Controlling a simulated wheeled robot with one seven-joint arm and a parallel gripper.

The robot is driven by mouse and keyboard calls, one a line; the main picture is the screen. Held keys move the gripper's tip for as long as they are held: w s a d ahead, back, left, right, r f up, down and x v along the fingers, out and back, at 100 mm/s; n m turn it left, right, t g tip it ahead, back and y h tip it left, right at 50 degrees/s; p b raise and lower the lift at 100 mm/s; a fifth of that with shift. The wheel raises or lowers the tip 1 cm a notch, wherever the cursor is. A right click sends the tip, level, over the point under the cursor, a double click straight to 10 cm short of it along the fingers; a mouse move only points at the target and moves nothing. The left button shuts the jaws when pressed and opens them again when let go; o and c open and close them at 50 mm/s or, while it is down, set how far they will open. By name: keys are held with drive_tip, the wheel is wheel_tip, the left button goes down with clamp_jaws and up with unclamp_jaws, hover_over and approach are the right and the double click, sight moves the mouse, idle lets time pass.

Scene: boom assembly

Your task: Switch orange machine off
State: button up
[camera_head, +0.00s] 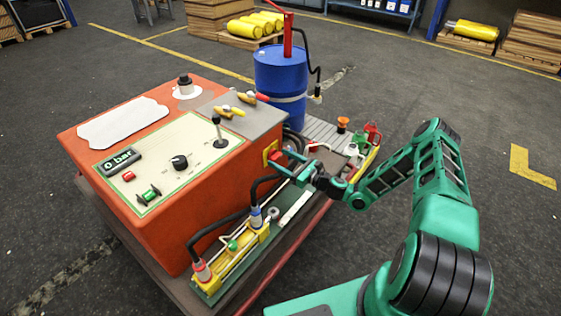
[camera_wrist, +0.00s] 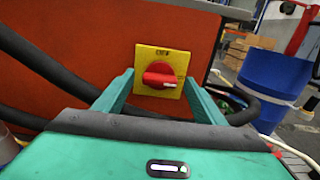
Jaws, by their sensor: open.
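The orange machine (camera_head: 118,215) stands at the left of the head view, and its side wall (camera_wrist: 60,45) fills much of the wrist view. A red rotary switch (camera_wrist: 160,74) on a yellow plate (camera_wrist: 174,52) is on that wall; its knob lies roughly crosswise in the wrist view. The yellow plate (camera_head: 269,149) also shows in the head view, partly hidden by my gripper. My gripper (camera_head: 283,165) is open at the machine's right side. In the wrist view its two fingers (camera_wrist: 158,95) lie left and right of the switch, with nothing seen between them but the knob and plate beyond. Contact cannot be told.
Black hoses (camera_wrist: 50,70) run along the machine wall near my gripper. A blue barrel (camera_head: 281,80) with a red pump stands behind. Bottles (camera_head: 361,140) stand right of my gripper.

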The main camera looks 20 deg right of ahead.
drive_tip(key=shift+c, duration=0.6)
drive_tip(key=c, duration=0.9)
drive_tip(key=shift+a, duration=0.2)
drive_tip(key=shift+c, duration=0.2)
drive_tip(key=shift+d, duration=0.1)
